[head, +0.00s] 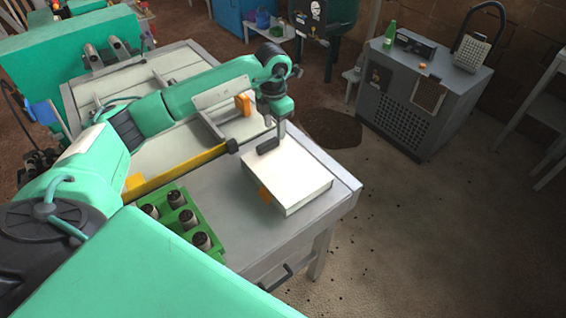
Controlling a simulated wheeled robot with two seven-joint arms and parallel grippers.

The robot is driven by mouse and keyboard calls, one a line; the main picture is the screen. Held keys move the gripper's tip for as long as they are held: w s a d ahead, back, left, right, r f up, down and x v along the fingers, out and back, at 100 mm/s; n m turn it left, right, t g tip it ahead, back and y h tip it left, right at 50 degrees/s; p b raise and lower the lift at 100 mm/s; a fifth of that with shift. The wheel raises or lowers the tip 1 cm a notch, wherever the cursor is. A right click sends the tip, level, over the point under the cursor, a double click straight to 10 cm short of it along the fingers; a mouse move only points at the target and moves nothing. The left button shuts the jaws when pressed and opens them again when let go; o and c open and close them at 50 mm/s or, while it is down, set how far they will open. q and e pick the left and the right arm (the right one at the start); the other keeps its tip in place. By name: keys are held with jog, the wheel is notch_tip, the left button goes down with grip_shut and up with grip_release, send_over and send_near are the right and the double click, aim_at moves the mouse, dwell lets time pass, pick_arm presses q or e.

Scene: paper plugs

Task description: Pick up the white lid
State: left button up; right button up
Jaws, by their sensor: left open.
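The white lid (287,177) is a flat, pale, box-like piece near the right end of the grey table. My left gripper (275,126) points down just above the lid's far edge, open. Whether its fingers touch the lid is too small to tell. My right gripper is not in view.
A green tray (164,230) with several dark-topped cylinders stands left of the lid. A yellow bar (187,167) lies across the table (225,190) behind the tray. A grey cabinet (408,100) stands at the back right.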

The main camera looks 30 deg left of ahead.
aim_at(275, 139)
pick_arm(q)
jog(key=shift+f+p, duration=0.55)
jog(key=shift+p, duration=0.05)
notch_tip(275, 139, down, 3)
jog(key=shift+w+a+f+p, duration=0.1)
jog(key=shift+f+p, duration=0.1)
jog(key=shift+p, duration=0.65)
jog(key=shift+f, duration=0.4)
jog(key=shift+c, duration=0.4)
grip_shut()
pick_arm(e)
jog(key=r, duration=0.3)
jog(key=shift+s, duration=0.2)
